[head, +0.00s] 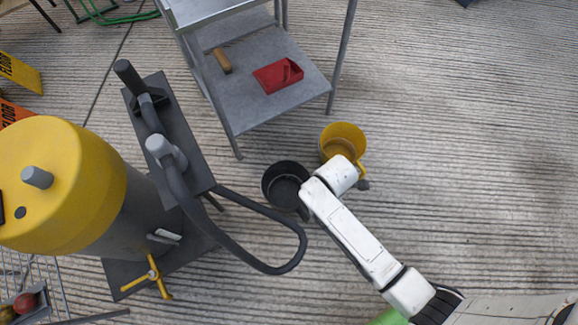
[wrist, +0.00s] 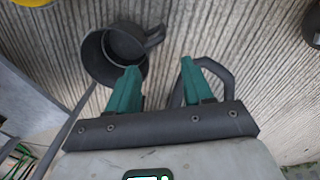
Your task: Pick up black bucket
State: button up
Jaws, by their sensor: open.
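The black bucket (head: 270,188) stands on the grooved floor, open end up, just left of my white arm in the head view. In the wrist view the bucket (wrist: 97,62) is at upper left, with a handle on its right side. My gripper (wrist: 160,67) is open, with two teal fingers apart and nothing between them. The left fingertip overlaps the bucket's lower edge in the picture; I cannot tell whether it touches. In the head view I cannot make out the fingers.
A yellow bucket (head: 345,135) stands close by at upper right. A grey metal cart (head: 245,100) holds a red tray (head: 278,75) and a brush (head: 222,60). A yellow-topped machine (head: 60,185) stands left, its black hose (head: 225,243) looping near the bucket. The floor at right is clear.

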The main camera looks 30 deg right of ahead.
aim_at(308, 219)
jog(key=f+n+b, duration=0.2)
jog(key=f+b, duration=0.1)
jog(key=f, duration=0.2)
jog(key=w+a+f+n+b, duration=0.1)
jog(key=f+b, duration=0.1)
jog(key=f, duration=0.3)
jog(key=a+f+n+b, duration=0.1)
jog(key=f+n+b, duration=0.1)
jog(key=f, duration=0.4)
jog(key=shift+w+a+n+b, duration=0.25)
jog(key=shift+w+n+b, duration=0.05)
jog(key=shift+b, duration=0.55)
notch_tip(308, 219, down, 6)
jog(key=b, duration=0.3)
jog(key=shift+r, duration=0.2)
jog(key=f+b, duration=0.4)
jog(key=f, duration=0.1)
jog(key=shift+s+a+f, duration=0.1)
jog(key=shift+s+a, duration=0.1)
jog(key=shift+c, duration=0.2)
grip_shut()
